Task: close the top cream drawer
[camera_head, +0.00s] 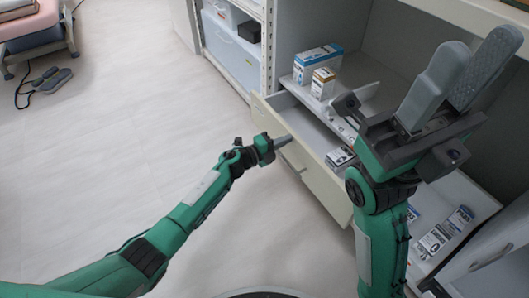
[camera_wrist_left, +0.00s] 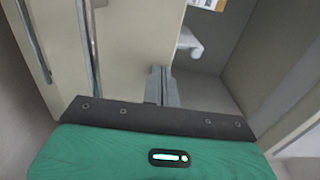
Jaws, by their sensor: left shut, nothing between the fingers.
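The top cream drawer (camera_head: 320,172) is pulled out from the cabinet, and its interior shows behind the front panel. My left gripper (camera_head: 283,141) is shut and empty. Its fingertips are at the upper part of the drawer's front in the head view; whether they touch it I cannot tell. In the left wrist view, the shut fingers (camera_wrist_left: 161,72) point along a cream panel (camera_wrist_left: 135,45) towards a grey interior. My right gripper (camera_head: 480,42) is raised over the drawer's right side, with its fingers apart and nothing between them. It hides part of the drawer and shelf.
Boxes (camera_head: 318,62) stand on the shelf above the drawer. Small packages (camera_head: 445,235) lie in a lower open compartment at the right. The pale floor (camera_head: 120,140) on the left is mostly free.

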